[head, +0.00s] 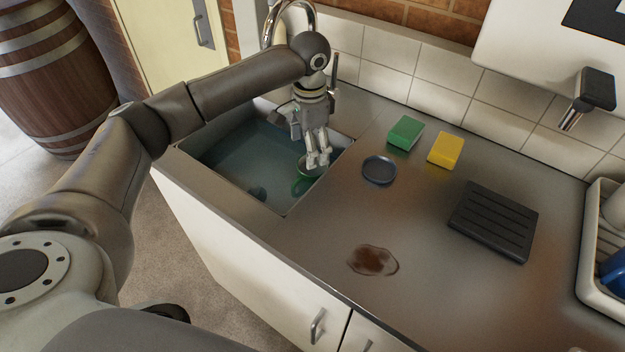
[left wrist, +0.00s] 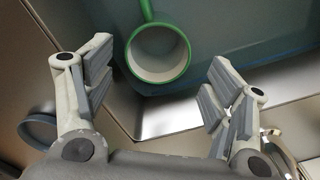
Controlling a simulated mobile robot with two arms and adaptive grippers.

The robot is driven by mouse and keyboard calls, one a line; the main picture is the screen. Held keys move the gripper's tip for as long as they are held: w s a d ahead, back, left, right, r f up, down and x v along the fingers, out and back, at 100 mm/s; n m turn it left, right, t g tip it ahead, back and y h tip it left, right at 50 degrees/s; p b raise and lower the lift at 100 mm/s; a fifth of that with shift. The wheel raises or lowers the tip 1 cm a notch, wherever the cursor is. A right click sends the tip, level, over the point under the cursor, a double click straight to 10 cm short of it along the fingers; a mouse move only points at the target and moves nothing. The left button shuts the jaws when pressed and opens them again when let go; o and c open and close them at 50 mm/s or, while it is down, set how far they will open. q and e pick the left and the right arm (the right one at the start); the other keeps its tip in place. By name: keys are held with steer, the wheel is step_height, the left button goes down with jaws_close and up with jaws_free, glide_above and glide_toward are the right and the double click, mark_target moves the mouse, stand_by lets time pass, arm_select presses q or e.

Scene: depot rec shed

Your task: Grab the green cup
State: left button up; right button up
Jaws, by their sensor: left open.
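The green cup (head: 309,167) is in the sink (head: 278,200), near its right wall and partly hidden by my left gripper. In the left wrist view, the cup (left wrist: 159,54) shows a round green rim, a pale inside and a green handle pointing to the top of the picture. My left gripper (head: 318,160) points down over the cup in the head view. Its fingers (left wrist: 160,95) are spread wide and empty in the left wrist view, with the cup beyond and between them, not touching. My right gripper is not in view.
A blue dish (head: 379,170), green sponge (head: 405,133), yellow sponge (head: 445,150) and dark ridged tray (head: 493,222) lie on the counter. A brown spill (head: 372,260) is near its front. A dish rack (head: 597,240) stands far right. The faucet (head: 272,22) rises behind the sink.

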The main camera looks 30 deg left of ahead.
mark_target(308, 181)
arm_select(q)
step_height(308, 181, down, 8)
steer(key=shift+w+r, duration=0.1)
stand_by(0.4)
steer(key=shift+c, duration=0.4)
steer(key=shift+r, duration=0.1)
steer(key=c, duration=0.9)
